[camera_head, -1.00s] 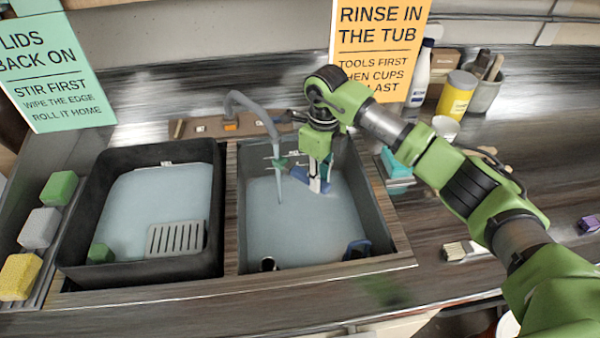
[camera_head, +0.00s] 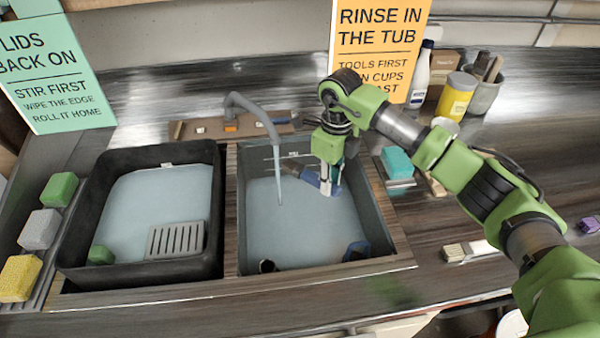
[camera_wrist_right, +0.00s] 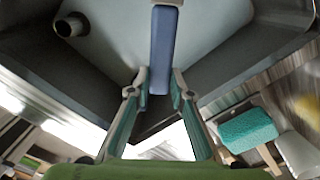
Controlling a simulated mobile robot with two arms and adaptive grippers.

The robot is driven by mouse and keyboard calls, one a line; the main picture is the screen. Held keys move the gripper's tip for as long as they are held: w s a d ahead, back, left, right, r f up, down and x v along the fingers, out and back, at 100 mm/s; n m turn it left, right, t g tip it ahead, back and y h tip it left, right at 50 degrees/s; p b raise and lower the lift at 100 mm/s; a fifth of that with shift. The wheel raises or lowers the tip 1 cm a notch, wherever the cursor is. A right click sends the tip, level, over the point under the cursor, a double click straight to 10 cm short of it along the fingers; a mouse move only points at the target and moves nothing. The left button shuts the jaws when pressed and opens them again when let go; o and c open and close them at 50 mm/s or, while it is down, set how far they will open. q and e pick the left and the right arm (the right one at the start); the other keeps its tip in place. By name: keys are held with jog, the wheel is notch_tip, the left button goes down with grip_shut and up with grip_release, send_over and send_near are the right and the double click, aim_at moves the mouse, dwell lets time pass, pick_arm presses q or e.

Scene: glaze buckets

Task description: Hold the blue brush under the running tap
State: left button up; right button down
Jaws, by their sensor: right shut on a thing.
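My right gripper (camera_head: 328,185) is over the right-hand tub (camera_head: 382,225), pointing down and shut on the blue brush (camera_head: 312,178). In the right wrist view the blue handle (camera_wrist_right: 163,50) lies between the two fingertips (camera_wrist_right: 160,88). The tap (camera_head: 258,108) arches over the tub from behind, and a pale stream of water (camera_head: 278,170) falls from it. The brush's darker end points left toward the stream. I cannot tell whether it touches the water. My left gripper is out of view.
A black tub (camera_head: 68,245) with a grey grate (camera_head: 175,239) stands left. A dark blue object (camera_head: 356,250) is in the right tub's front corner. A teal sponge (camera_head: 397,161) and a flat brush (camera_head: 468,250) lie on the right counter. An orange sign (camera_head: 380,40) stands behind.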

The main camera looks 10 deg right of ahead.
jog(key=s+d, duration=0.1)
jog(key=s, duration=0.1)
jog(key=s+d+p, duration=0.1)
jog(key=s+d, duration=0.1)
jog(key=shift+s+d, duration=0.25)
dwell(1.4)
jog(key=s+d+r+p, duration=0.2)
jog(key=s+d+r, duration=0.1)
jog(key=s+r, duration=0.1)
jog(key=shift+p, duration=0.3)
